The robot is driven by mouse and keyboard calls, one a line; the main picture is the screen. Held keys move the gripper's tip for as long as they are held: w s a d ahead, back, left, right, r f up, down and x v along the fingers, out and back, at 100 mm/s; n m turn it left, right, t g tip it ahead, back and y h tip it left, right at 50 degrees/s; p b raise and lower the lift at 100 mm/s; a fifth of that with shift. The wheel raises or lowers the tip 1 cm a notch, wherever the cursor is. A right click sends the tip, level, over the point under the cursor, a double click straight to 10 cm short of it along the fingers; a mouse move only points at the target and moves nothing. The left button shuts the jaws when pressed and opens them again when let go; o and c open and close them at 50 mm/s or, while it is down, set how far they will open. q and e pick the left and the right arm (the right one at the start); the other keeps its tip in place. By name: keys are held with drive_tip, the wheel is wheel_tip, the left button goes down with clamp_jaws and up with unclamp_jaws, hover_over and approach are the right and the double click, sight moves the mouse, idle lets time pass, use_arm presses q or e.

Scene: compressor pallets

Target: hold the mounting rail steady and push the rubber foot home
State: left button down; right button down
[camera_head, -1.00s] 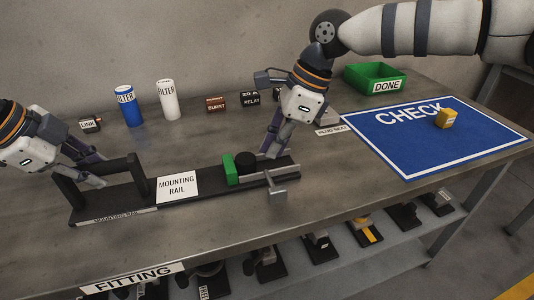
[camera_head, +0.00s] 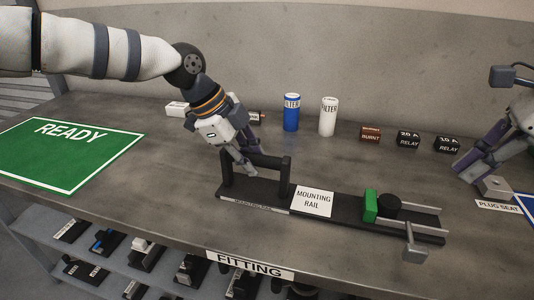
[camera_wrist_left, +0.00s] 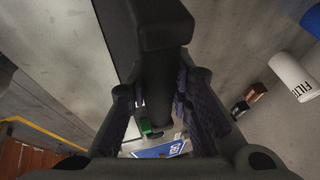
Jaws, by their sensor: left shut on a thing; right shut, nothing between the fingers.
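The black mounting rail (camera_head: 275,207) lies on the bench with its white label plate (camera_head: 312,200). My left gripper (camera_head: 246,168) is shut on the rail's raised handle (camera_head: 285,172); in the left wrist view the dark handle bar (camera_wrist_left: 155,60) runs between the fingers. A black round piece, seemingly the rubber foot (camera_head: 390,205), sits on the rail against a green block (camera_head: 371,206); whether it is fully seated I cannot tell. My right gripper (camera_head: 470,176) is shut and empty, apart from the foot, behind and to its right, beside the plug seat block (camera_head: 495,187).
A metal clamp-like bracket (camera_head: 414,248) sticks out at the rail's front right. Blue (camera_head: 291,112) and white (camera_head: 328,117) filters, a burnt part (camera_head: 371,134) and relays (camera_head: 408,139) stand behind. A green READY mat (camera_head: 70,155) lies left; a lower shelf holds several parts.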

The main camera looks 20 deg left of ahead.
use_arm(q)
drive_tip(key=shift+s+f, duration=0.2)
drive_tip(key=shift+f, duration=0.35)
drive_tip(key=c, duration=1.7)
unclamp_jaws()
drive_tip(key=o, duration=0.3)
drive_tip(key=shift+w, duration=0.1)
drive_tip(key=shift+o, duration=0.2)
drive_tip(key=shift+w+r, duration=0.1)
drive_tip(key=shift+r, duration=0.1)
drive_tip(key=shift+r, duration=0.15)
